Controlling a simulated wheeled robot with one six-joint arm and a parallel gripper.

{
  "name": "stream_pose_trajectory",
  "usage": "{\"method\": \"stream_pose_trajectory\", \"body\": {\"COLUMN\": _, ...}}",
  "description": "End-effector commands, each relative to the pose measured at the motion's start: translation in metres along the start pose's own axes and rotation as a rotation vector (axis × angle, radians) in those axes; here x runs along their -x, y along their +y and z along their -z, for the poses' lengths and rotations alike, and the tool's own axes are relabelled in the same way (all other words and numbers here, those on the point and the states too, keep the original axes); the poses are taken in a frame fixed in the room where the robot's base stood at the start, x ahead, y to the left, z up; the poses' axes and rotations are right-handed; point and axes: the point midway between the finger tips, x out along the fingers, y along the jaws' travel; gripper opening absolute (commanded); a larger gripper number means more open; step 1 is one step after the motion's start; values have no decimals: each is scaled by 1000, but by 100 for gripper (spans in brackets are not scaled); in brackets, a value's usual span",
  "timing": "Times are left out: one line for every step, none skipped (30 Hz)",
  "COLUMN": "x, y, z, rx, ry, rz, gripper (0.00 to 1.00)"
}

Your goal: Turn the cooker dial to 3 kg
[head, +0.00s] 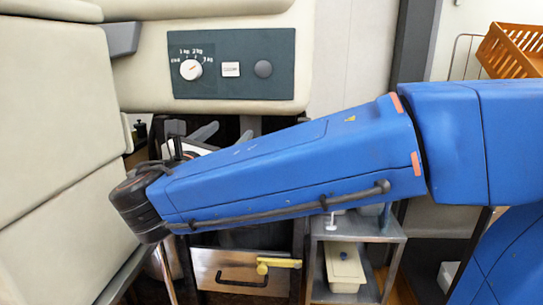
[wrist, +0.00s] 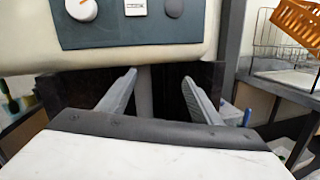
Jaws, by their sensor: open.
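The cooker dial (head: 190,69) is a round white knob on a dark teal panel (head: 271,86), with labels for off, 1 kg, 2 kg and 3 kg around it. Its orange mark points to the upper right, toward the 2 kg to 3 kg side; the exact setting is hard to tell. In the wrist view the dial (wrist: 81,9) is cut by the top edge, up and left of my gripper. My gripper (wrist: 160,76) is open and empty, its two grey fingers spread apart below the panel. In the head view my arm hides part of it.
A white rectangular switch (head: 231,69) and a dark round knob (head: 263,69) sit right of the dial. The cream cooker body surrounds the panel. An orange basket (head: 513,51) stands at upper right. A metal cart (head: 358,228) with a cream bin is below my arm.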

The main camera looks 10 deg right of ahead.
Motion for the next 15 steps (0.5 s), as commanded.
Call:
{"method": "stream_pose_trajectory", "body": {"x": -4, "y": -8, "z": 2, "rx": -8, "ry": 12, "rz": 13, "gripper": 59}}
{"method": "stream_pose_trajectory", "body": {"x": -5, "y": -12, "z": 4, "rx": -13, "ry": 21, "rz": 22, "gripper": 59}}
{"method": "stream_pose_trajectory", "body": {"x": -8, "y": -18, "z": 5, "rx": -22, "ry": 32, "rz": 32, "gripper": 59}}
{"method": "stream_pose_trajectory", "body": {"x": -9, "y": -22, "z": 7, "rx": -29, "ry": 40, "rz": 40, "gripper": 59}}
{"method": "stream_pose_trajectory", "body": {"x": -11, "y": -26, "z": 8, "rx": -35, "ry": 50, "rz": 48, "gripper": 59}}
{"method": "stream_pose_trajectory", "body": {"x": -13, "y": -32, "z": 10, "rx": -43, "ry": 61, "rz": 58, "gripper": 59}}
{"method": "stream_pose_trajectory", "body": {"x": -14, "y": -36, "z": 12, "rx": -48, "ry": 70, "rz": 67, "gripper": 59}}
{"method": "stream_pose_trajectory", "body": {"x": -16, "y": -40, "z": 14, "rx": -55, "ry": 79, "rz": 75, "gripper": 59}}
{"method": "stream_pose_trajectory", "body": {"x": -18, "y": -46, "z": 16, "rx": -64, "ry": 89, "rz": 86, "gripper": 59}}
{"method": "stream_pose_trajectory", "body": {"x": -19, "y": -51, "z": 17, "rx": -71, "ry": 98, "rz": 95, "gripper": 59}}
{"method": "stream_pose_trajectory", "body": {"x": -20, "y": -55, "z": 19, "rx": -77, "ry": 106, "rz": 103, "gripper": 59}}
{"method": "stream_pose_trajectory", "body": {"x": -21, "y": -60, "z": 21, "rx": -85, "ry": 116, "rz": 114, "gripper": 59}}
{"method": "stream_pose_trajectory", "body": {"x": -22, "y": -65, "z": 23, "rx": -91, "ry": 125, "rz": 122, "gripper": 59}}
{"method": "stream_pose_trajectory", "body": {"x": -23, "y": -69, "z": 24, "rx": -97, "ry": 132, "rz": 131, "gripper": 59}}
{"method": "stream_pose_trajectory", "body": {"x": -24, "y": -74, "z": 26, "rx": -107, "ry": 142, "rz": 141, "gripper": 59}}
